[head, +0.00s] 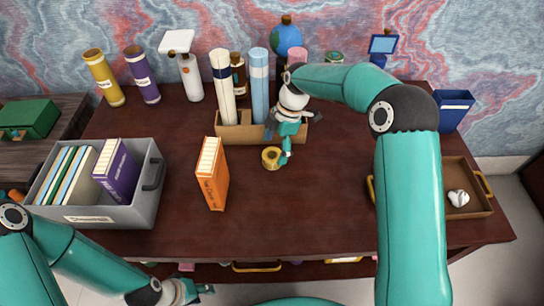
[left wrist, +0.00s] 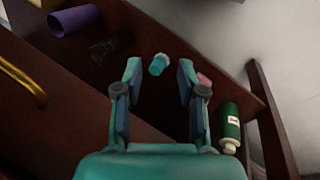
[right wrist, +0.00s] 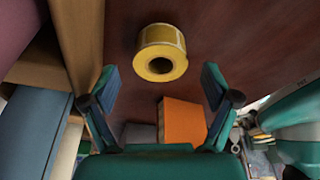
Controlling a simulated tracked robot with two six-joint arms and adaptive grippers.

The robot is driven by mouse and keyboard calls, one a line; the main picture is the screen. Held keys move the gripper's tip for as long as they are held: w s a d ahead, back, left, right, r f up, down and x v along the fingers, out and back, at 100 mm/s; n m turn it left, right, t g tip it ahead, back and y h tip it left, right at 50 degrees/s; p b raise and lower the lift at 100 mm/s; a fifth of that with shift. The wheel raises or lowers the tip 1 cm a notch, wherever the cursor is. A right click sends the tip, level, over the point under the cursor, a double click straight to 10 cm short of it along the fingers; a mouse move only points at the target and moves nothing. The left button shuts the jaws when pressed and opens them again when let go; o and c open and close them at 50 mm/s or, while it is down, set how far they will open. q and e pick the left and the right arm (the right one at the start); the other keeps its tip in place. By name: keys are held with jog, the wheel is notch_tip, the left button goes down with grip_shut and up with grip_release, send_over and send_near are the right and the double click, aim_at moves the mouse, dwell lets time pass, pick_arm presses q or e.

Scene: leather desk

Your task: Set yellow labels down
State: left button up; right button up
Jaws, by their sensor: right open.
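The yellow labels, a roll with a dark centre hole (head: 271,158), rest on the desk just in front of the tan holder. In the right wrist view the roll (right wrist: 160,40) lies beyond my fingertips, between their lines and apart from them. My right gripper (head: 286,148) is open and empty, close beside the roll and low over the desk; its open fingers also show in the right wrist view (right wrist: 160,78). My left gripper (head: 198,291) is low at the desk's front edge. In the left wrist view its fingers (left wrist: 159,72) are open and empty.
An orange book (head: 213,174) stands left of the roll. A grey bin (head: 125,212) of books is at left. The tan holder (head: 235,133) carries tall rolls. A brown tray (head: 470,208) with a white crumpled thing is at right. The desk's front middle (head: 290,215) is clear.

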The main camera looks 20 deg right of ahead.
jog(key=shift+x, duration=1.05)
jog(key=shift+r, duration=0.1)
jog(key=c, duration=1.4)
